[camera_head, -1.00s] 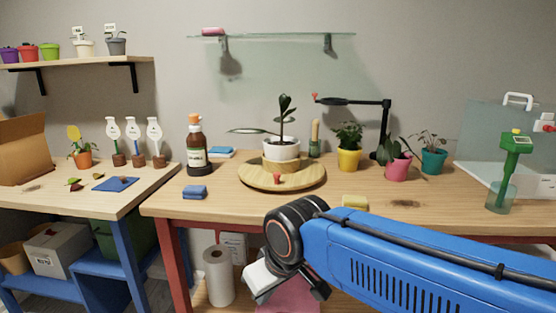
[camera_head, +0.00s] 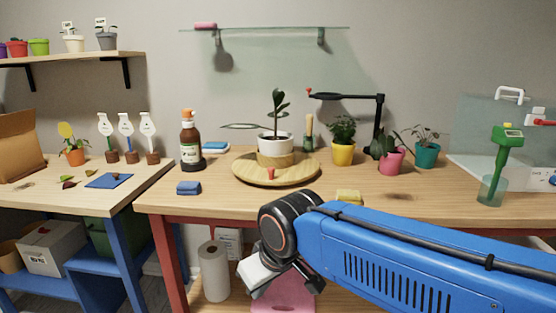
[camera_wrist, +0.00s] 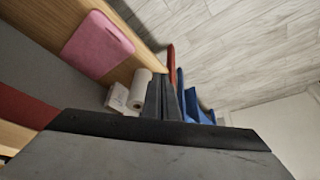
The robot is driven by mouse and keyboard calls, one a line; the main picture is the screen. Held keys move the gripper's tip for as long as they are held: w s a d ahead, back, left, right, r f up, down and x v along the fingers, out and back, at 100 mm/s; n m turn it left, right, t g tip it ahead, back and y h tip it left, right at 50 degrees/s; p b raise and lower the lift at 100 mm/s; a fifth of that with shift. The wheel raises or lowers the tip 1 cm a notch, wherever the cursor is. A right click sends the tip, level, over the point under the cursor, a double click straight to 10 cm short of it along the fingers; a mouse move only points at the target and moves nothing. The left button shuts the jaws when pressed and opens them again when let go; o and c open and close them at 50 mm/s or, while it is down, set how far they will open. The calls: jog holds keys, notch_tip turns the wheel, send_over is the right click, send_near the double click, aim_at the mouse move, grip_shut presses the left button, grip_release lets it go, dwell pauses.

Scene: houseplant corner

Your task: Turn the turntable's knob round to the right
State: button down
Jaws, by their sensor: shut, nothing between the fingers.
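The turntable (camera_head: 244,174) is a round wooden disc on the workbench, at the middle of the head view. Its small red knob (camera_head: 271,174) stands on the front part of the disc. A white pot (camera_head: 276,150) with a leafy plant sits in the middle of the disc on a wooden base. My gripper shows in the wrist view (camera_wrist: 163,85) with its dark fingers together and nothing held. In the head view my wrist hangs in front of the bench's front edge, lower than the turntable and apart from it. The wrist view does not show the turntable or knob.
On the bench, a brown bottle (camera_head: 190,150) and a blue sponge (camera_head: 188,188) stand left of the turntable. A yellow sponge (camera_head: 349,196) lies front right, and a yellow pot (camera_head: 343,154) stands to the right. A paper roll (camera_head: 214,272) stands below the bench.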

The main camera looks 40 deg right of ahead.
jog(key=c, duration=1.8)
grip_release()
jog(key=shift+w+r, duration=0.1)
jog(key=shift+r, duration=0.1)
jog(key=shift+o, duration=0.9)
jog(key=w+d+r+m, duration=0.1)
jog(key=w+r+m, duration=0.1)
jog(key=r, duration=0.3)
jog(key=w+d+r+m+g, duration=0.1)
jog(key=w+d+r+m, duration=0.1)
jog(key=w+r, duration=0.2)
jog(key=shift+r, duration=0.75)
notch_tip(320, 180, up, 25)
jog(key=m+g, duration=0.4)
jog(key=m, duration=1)
send_over(271, 168)
notch_tip(271, 168, down, 18)
jog(key=shift+w+d+r, duration=0.1)
jog(key=shift+r, duration=0.15)
grip_shut()
